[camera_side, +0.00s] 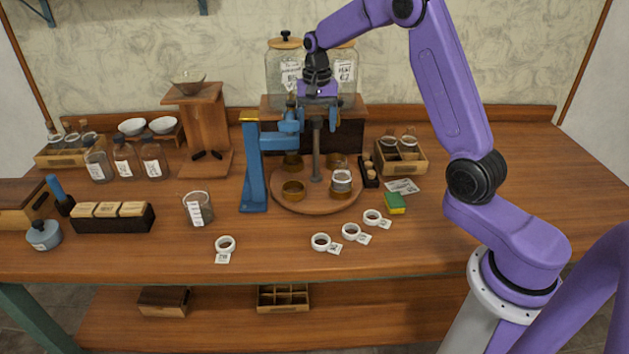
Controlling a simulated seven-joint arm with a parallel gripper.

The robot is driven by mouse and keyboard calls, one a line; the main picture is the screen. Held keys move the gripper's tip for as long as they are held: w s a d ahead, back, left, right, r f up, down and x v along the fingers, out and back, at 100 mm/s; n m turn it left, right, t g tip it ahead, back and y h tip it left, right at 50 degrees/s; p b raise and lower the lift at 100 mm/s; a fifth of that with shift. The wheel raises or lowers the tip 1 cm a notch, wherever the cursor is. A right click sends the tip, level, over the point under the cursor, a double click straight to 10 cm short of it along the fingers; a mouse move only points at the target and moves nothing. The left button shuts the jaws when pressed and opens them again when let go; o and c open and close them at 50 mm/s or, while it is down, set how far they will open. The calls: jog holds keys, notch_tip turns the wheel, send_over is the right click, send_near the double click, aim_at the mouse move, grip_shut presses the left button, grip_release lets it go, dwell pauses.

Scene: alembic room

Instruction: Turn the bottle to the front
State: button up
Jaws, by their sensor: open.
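A round wooden turntable (318,203) with a central metal post (317,150) stands mid-table. Several brass cups sit on it; the front left cup (293,190) looks empty. A small glass bottle (342,178) with a pale label or content sits in the front right cup. My gripper (317,103) is open, pointing down above the turntable, close to the top of the post. Its fingers are small here, and I cannot tell whether they touch the post. A blue stand (254,170) with a side arm reaches over the turntable's left side.
Large glass jars (284,75) stand on a wooden box behind. Three labelled bottles (125,160) stand at left, with a glass beaker (198,210) in front. White rings (351,231) with tags lie in front, near a sponge (394,204).

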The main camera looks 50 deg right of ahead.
jog(key=shift+w+a+r, duration=0.1)
jog(key=shift+a+r, duration=0.1)
jog(key=shift+r, duration=1)
jog(key=shift+w+a+r, duration=0.1)
jog(key=shift+a+r, duration=0.05)
jog(key=shift+r, duration=1)
jog(key=o, duration=0.3)
jog(key=shift+r, duration=1.35)
jog(key=shift+a, duration=0.1)
jog(key=shift+s+a+r+n, duration=0.15)
jog(key=shift+s+a+n, duration=0.05)
jog(key=shift+n, duration=0.1)
jog(key=s+a+n+t, duration=0.2)
jog(key=s+a+n, duration=1.1)
jog(key=s, duration=0.4)
jog(key=s+f+n+g, duration=0.1)
jog(key=s+n, duration=0.3)
jog(key=s, duration=0.6)
jog(key=s+f+n, duration=0.4)
jog(key=s, duration=0.7)
jog(key=shift+a+g, duration=0.2)
jog(key=shift+g, duration=0.2)
